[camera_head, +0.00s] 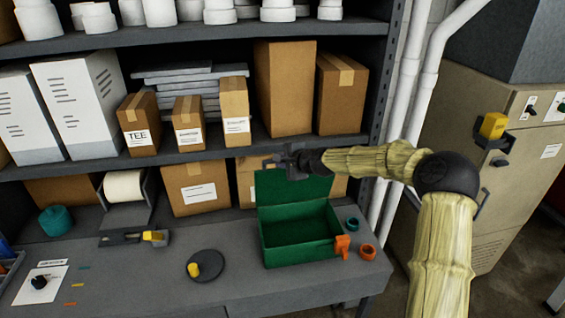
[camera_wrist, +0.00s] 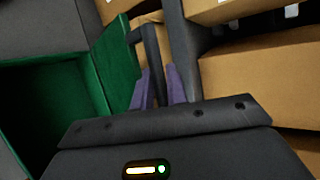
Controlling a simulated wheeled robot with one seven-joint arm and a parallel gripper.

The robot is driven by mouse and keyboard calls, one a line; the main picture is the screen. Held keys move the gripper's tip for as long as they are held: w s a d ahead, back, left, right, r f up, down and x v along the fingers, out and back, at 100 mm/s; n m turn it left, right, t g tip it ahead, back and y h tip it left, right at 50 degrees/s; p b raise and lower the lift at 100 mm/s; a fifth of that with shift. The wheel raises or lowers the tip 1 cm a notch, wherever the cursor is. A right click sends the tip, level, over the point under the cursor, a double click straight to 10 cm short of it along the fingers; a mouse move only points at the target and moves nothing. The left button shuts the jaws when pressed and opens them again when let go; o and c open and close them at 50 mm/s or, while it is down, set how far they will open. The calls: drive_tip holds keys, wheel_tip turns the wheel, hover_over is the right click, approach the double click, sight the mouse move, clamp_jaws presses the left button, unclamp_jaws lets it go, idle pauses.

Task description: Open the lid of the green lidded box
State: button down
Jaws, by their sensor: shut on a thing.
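The green lidded box (camera_head: 300,248) stands on the workbench with its inside open to view and looking empty. Its green lid (camera_head: 292,193) is raised at the back of the box, standing roughly upright. In the wrist view, the purple-padded fingers of my gripper (camera_wrist: 158,90) are at the lid's edge (camera_wrist: 118,65), with the open box (camera_wrist: 85,75) to the left. The exact contact is partly hidden.
Cardboard boxes (camera_head: 194,190) stand close behind the lid under the shelf (camera_head: 225,150). A dark disc with a yellow piece (camera_head: 205,266) and a tape tool (camera_head: 140,238) lie left of the box.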

drive_tip(key=c, duration=1.5)
unclamp_jaws()
drive_tip(key=shift+s, duration=0.1)
drive_tip(key=b+v, duration=0.6)
drive_tip(key=v, duration=1.1)
drive_tip(key=shift+s+d+r, duration=0.1)
drive_tip(key=shift+r, duration=0.05)
